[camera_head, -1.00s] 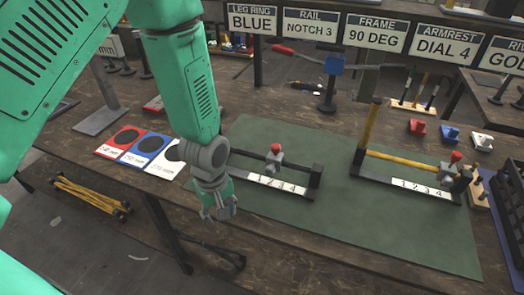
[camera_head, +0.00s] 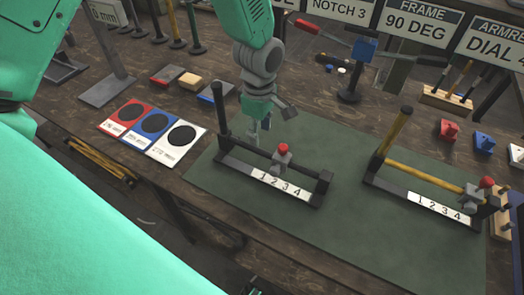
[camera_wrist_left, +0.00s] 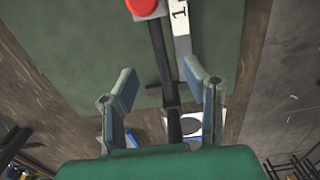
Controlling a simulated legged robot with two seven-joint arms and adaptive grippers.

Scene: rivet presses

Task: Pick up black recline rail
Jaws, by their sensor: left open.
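The black recline rail (camera_head: 240,160) lies on the green mat, with an upright black post at its left end. It carries a strip numbered 1 to 4 and a grey slider with a red knob (camera_head: 283,149). My left gripper (camera_head: 267,130) is open just above and behind the rail's left part, close to the post. In the left wrist view the rail (camera_wrist_left: 160,60) runs between the two spread fingers of my left gripper (camera_wrist_left: 162,90); contact cannot be told. The red knob (camera_wrist_left: 142,7) shows at the top edge there.
A similar rail with yellow bars (camera_head: 420,178) lies to the right on the green mat (camera_head: 300,232). Cards with black discs (camera_head: 182,136) lie left of the mat. Small coloured blocks and signs stand behind. The mat's front is clear.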

